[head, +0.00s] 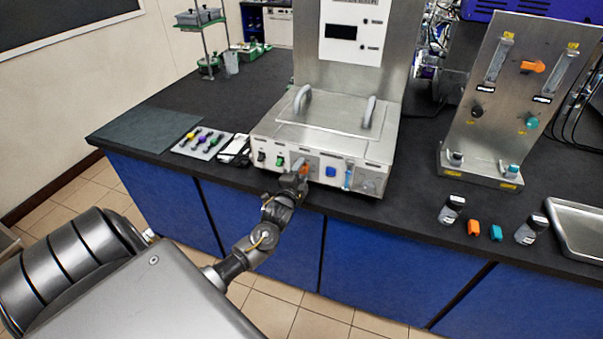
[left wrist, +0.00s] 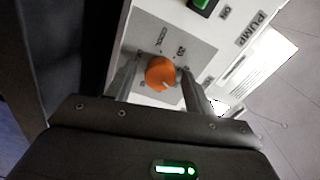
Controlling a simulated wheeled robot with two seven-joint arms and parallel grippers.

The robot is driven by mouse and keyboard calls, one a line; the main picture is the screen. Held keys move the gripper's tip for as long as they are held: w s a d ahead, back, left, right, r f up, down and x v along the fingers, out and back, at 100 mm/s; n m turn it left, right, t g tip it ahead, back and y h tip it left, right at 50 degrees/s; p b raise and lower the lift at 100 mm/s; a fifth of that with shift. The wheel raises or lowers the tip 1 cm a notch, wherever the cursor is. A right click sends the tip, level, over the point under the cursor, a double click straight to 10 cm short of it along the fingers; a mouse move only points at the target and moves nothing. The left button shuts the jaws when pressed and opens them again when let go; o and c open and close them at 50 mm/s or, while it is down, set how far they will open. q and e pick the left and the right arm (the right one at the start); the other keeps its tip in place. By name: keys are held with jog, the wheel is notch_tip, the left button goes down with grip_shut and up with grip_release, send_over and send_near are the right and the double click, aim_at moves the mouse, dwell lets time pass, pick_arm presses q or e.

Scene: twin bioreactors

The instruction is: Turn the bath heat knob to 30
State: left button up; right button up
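The steel water bath (head: 330,138) stands at the front edge of the dark bench, with its control panel facing me. An orange knob (head: 304,171), taken as the heat knob, is on this panel, partly hidden by my gripper. In the left wrist view the round orange knob (left wrist: 160,73) sits on a grey dial plate (left wrist: 193,57); its small markings and pointer are hard to read. My left gripper (head: 298,178) is at the panel. Its fingers (left wrist: 161,84) stand on either side of the knob, with a narrow gap showing on both sides. My right gripper is not in view.
A green switch (left wrist: 201,4) marked PUMP is near the knob; a blue button (head: 331,172) is right of it on the panel. A tray of coloured tools (head: 203,143) lies left of the bath. A steel flowmeter stand (head: 490,135) is at the right.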

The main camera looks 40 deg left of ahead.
pick_arm(q)
jog(key=b+v, duration=0.2)
jog(key=v, duration=0.8)
jog(key=shift+s+d, duration=0.2)
jog(key=shift+s, duration=0.15)
dwell(0.3)
